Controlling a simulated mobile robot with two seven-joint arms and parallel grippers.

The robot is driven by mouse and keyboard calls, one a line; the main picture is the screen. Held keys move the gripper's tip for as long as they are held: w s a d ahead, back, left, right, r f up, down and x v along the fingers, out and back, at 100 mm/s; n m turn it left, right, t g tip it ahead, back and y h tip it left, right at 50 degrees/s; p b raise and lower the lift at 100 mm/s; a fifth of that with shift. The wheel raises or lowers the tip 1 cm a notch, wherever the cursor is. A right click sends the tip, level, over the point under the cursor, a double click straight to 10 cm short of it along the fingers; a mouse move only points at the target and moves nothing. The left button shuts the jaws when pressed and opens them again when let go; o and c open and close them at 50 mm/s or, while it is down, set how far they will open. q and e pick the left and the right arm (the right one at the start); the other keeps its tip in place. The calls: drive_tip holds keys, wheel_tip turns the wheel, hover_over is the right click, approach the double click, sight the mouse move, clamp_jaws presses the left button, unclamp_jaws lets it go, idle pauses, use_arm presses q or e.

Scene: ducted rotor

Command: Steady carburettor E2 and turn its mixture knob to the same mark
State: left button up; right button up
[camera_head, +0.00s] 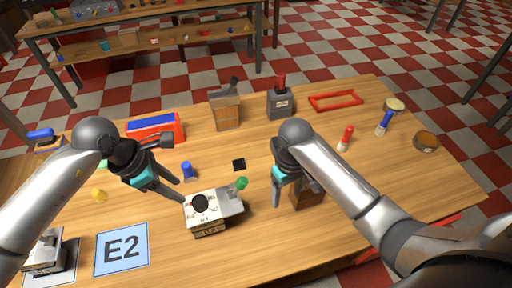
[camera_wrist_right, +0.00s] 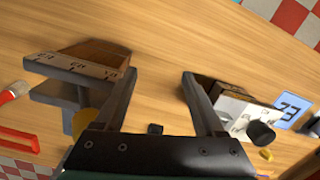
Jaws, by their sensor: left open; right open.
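The carburettor next to the E2 card has a wooden base and a white marked top (camera_head: 229,205). My left gripper (camera_head: 178,172) is open, just above and left of the carburettor, and seems empty. My right gripper (camera_head: 298,198) is open to the carburettor's right, over a wooden block with a marked scale (camera_wrist_right: 85,65). I cannot tell any contact.
A similar device (camera_head: 45,255) sits on a card at the lower left. A red and blue box (camera_head: 155,128), a wooden block (camera_head: 227,110) and a grey block (camera_head: 281,103) stand behind.

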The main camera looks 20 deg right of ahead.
drive_tip(key=w+a+r+n+t+y, duration=0.1)
drive_tip(key=w+a+r+n+t, duration=0.15)
drive_tip(key=r, duration=0.45)
drive_tip(key=w+a+r+n+t+y, duration=0.1)
drive_tip(key=w+a+r, duration=0.2)
drive_tip(key=r, duration=0.4)
wheel_tip(320, 180, up, 3)
drive_tip(key=n+g+h, duration=0.1)
drive_tip(key=n+h, duration=0.1)
drive_tip(key=n, duration=1.3)
hover_over(242, 180)
drive_tip(key=s, duration=0.2)
drive_tip(key=f, duration=0.5)
drive_tip(key=w+f, duration=0.1)
drive_tip(key=f, duration=0.4)
drive_tip(key=w+f, duration=0.1)
drive_tip(key=f, duration=0.4)
drive_tip(key=shift+a, duration=0.1)
drive_tip(key=shift+c, duration=0.2)
drive_tip(key=shift+r, duration=0.1)
clamp_jaws()
